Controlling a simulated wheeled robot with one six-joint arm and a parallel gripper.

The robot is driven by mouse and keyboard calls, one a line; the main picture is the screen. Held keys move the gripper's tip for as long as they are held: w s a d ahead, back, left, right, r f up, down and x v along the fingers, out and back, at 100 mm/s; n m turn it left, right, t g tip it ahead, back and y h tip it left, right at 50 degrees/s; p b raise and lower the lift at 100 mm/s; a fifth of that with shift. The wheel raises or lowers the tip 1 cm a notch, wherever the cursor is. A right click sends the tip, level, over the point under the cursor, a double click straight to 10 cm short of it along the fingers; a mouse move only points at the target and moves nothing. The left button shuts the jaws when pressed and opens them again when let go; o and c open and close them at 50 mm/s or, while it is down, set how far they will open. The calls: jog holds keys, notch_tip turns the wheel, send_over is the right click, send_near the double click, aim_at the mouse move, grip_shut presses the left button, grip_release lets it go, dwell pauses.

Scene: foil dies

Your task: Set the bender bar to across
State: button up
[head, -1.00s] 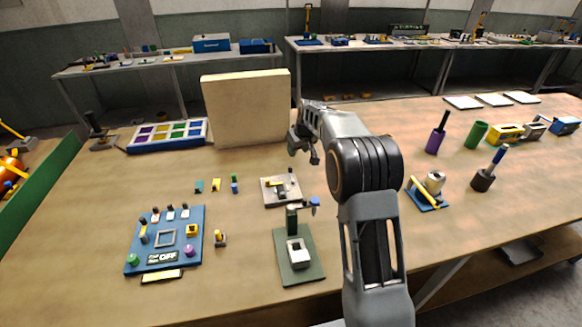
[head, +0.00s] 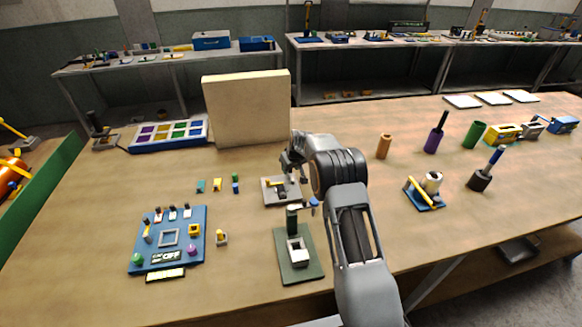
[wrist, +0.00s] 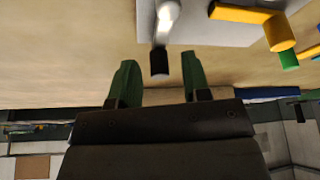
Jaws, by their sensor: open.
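The bender is a grey plate (head: 270,200) near the middle of the table, carrying a yellow part (wrist: 242,15) and a metal bar (wrist: 166,18) with a black end (wrist: 159,62). In the head view my gripper (head: 291,176) is over the plate's back right side and partly hides it. In the wrist view my gripper (wrist: 159,70) is open, its two green fingers apart. The black end shows between the fingertips, with gaps on both sides. Whether it lies at fingertip depth I cannot tell.
A dark green press (head: 300,262) stands just in front of the bender. A blue panel (head: 190,225) lies to the left, with several small blocks behind it. A large beige board (head: 247,108) stands behind. A brown cylinder (head: 384,146) is right of my arm.

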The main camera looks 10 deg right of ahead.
jog(key=shift+c, duration=0.3)
grip_shut()
